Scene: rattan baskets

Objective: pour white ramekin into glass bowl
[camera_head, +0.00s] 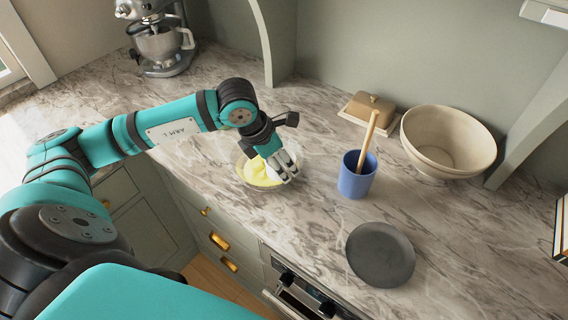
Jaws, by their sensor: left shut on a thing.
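My left gripper (285,168) reaches over the counter from the left and is shut on the white ramekin (272,174), which is mostly hidden by the fingers. The glass bowl (243,179) is on the marble counter near its front edge, below the gripper. A pale yellow substance (257,171) shows in the bowl, next to the ramekin. How far the ramekin is tilted is hard to tell. My right gripper is not in the view.
A blue cup (356,180) with a wooden utensil (369,138) stands right of the bowl. A dark grey plate (380,255) lies near the front edge. A large cream bowl (448,140), a butter dish (369,112) and a stand mixer (158,42) stand farther back.

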